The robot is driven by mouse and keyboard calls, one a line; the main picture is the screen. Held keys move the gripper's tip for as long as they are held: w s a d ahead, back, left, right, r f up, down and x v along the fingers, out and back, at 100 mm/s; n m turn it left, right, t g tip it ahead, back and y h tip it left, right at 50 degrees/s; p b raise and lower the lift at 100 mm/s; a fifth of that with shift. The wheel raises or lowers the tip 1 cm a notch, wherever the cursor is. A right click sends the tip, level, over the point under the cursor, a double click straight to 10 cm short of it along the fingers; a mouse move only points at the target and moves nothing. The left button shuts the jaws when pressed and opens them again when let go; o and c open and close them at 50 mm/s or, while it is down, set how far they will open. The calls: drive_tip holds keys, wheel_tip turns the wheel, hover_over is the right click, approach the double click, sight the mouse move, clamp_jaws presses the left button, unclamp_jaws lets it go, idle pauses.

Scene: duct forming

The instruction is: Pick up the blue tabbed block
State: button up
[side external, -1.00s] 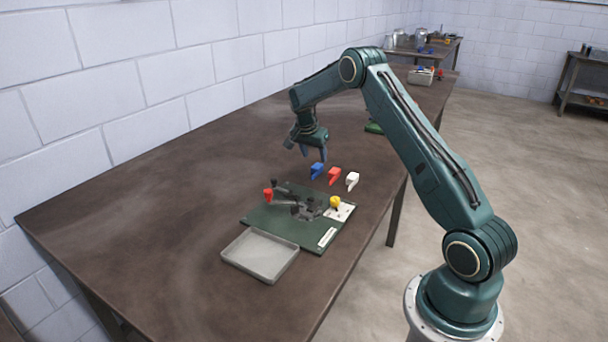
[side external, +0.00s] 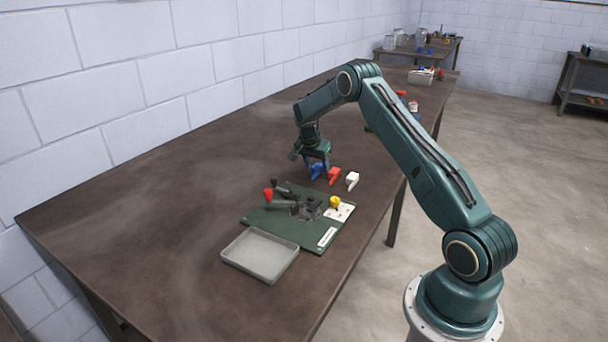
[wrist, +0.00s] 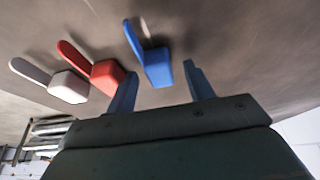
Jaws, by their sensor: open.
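The blue tabbed block (side external: 317,172) lies on the brown table in the side external view, partly hidden by my gripper (side external: 318,166). In the wrist view the blue block (wrist: 157,68) shows its thin tab pointing up and left. My gripper also shows in the wrist view (wrist: 160,88), with its two fingers apart and nothing held. The fingers lie to either side of the blue block's thick end. I cannot tell whether they touch it.
A red tabbed block (side external: 333,176) and a white one (side external: 352,179) stand in a row right of the blue one. The red block (wrist: 104,74) is close to my left finger in the wrist view. A green fixture board (side external: 283,228) and grey tray (side external: 260,257) lie in front.

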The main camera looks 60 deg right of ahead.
sight(316, 166)
idle(0.3)
drive_tip(key=c, duration=1.1)
drive_tip(key=shift+r, duration=0.1)
wheel_tip(316, 166, up, 20)
drive_tip(key=shift+f, duration=0.1)
drive_tip(key=shift+a, duration=0.1)
idle(0.5)
